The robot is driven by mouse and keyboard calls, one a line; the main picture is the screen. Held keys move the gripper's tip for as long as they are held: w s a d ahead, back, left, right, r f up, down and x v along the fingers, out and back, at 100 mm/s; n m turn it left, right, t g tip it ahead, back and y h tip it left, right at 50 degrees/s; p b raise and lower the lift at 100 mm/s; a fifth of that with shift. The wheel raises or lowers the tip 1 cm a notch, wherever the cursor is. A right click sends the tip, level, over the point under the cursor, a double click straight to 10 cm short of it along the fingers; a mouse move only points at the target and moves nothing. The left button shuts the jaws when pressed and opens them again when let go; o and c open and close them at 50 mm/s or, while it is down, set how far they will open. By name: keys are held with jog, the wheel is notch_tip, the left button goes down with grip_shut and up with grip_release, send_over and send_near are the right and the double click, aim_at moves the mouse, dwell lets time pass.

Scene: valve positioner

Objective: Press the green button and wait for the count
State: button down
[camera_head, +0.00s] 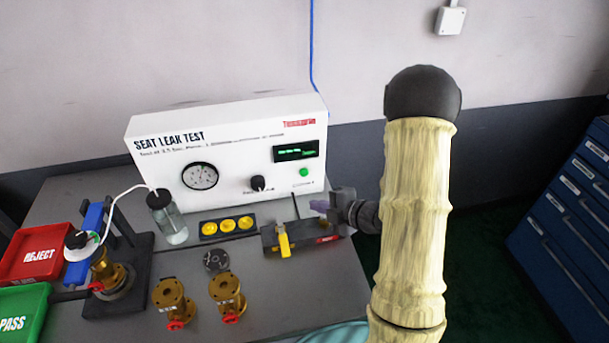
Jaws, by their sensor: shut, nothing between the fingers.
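The green button (304,172) is on the front of the white seat leak test unit (240,165), at its right, below a dark display (296,151) with small green characters that I cannot read. My gripper (319,205) is shut and empty. In the picture it is just below and right of the button, with a visible gap between them. It is close above a dark tray (300,238) with a yellow-handled item (284,243). The button's face is in plain view. Part of my gripper is hard to make out against my wrist.
A dial and black knob (258,183) are on the unit. A clear bottle (170,220), yellow discs (228,225) and brass valves (228,295) stand on the grey table. A clamped valve (104,270), red reject tray (38,250) and green pass tray (22,308) are left. Blue drawers (570,210) stand right.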

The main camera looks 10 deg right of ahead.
aim_at(304, 172)
jog(key=w+p, duration=0.2)
jog(key=w, duration=0.6)
jog(key=shift+w, duration=0.4)
jog(key=shift+w, duration=0.1)
dwell(1.7)
jog(key=shift+w+a, duration=0.1)
jog(key=shift+w, duration=0.2)
jog(key=shift+w, duration=0.45)
dwell(0.7)
jog(key=shift+s, duration=0.1)
jog(key=shift+s+b, duration=0.45)
jog(key=shift+s, duration=0.35)
jog(key=shift+s, duration=0.1)
